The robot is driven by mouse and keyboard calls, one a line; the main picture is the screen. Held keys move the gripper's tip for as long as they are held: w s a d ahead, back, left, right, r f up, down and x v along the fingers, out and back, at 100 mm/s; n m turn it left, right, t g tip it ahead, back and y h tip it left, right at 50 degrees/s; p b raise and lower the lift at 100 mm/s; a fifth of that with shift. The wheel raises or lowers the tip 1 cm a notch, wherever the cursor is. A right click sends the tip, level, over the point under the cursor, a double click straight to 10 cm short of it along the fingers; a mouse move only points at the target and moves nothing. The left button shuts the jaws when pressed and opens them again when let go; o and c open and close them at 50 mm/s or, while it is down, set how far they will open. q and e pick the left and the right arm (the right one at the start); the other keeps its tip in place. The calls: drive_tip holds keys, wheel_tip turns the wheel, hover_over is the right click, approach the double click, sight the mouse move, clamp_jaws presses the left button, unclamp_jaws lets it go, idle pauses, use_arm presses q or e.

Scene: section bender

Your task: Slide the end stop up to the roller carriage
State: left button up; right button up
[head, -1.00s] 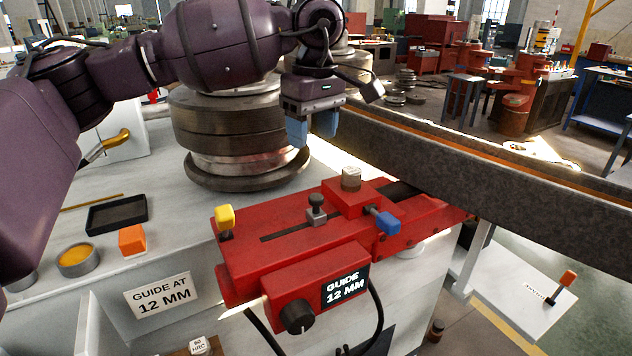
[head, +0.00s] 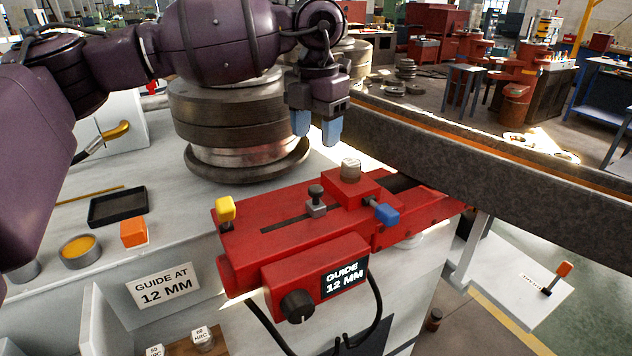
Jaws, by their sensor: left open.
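The end stop (head: 316,208), a small grey block with a dark knob, sits in the dark slot of the red guide unit (head: 250,262). The roller carriage (head: 340,186), a red block with a steel roller on top, is just right of the stop. From this angle I cannot tell whether they touch. A blue-handled lever (head: 386,213) is on the carriage's right side, and a yellow knob (head: 226,209) is at the unit's left end. My left gripper (head: 316,127) is open and empty, its blue fingers pointing down above and behind the stop and carriage. My right gripper is not in view.
A stack of steel rolls (head: 230,130) stands behind the guide unit, left of my gripper. A long dark beam (head: 480,170) runs off to the right. A black tray (head: 118,207) and an orange block (head: 133,232) lie on the left. Space above the slot is clear.

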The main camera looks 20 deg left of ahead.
sight(316, 187)
use_arm(q)
drive_tip(key=shift+n, duration=0.4)
wheel_tip(316, 187, down, 11)
drive_tip(key=shift+r+p, duration=0.1)
drive_tip(key=shift+p, duration=0.7)
drive_tip(key=c, duration=0.9)
drive_tip(key=shift+o, duration=0.2)
drive_tip(key=w+d+b, duration=0.1)
drive_tip(key=w+d, duration=0.1)
drive_tip(key=w, duration=0.1)
drive_tip(key=shift+d, duration=0.35)
drive_tip(key=shift+w+d+b, duration=0.15)
drive_tip(key=shift+w+b, duration=0.05)
drive_tip(key=shift+b, duration=0.1)
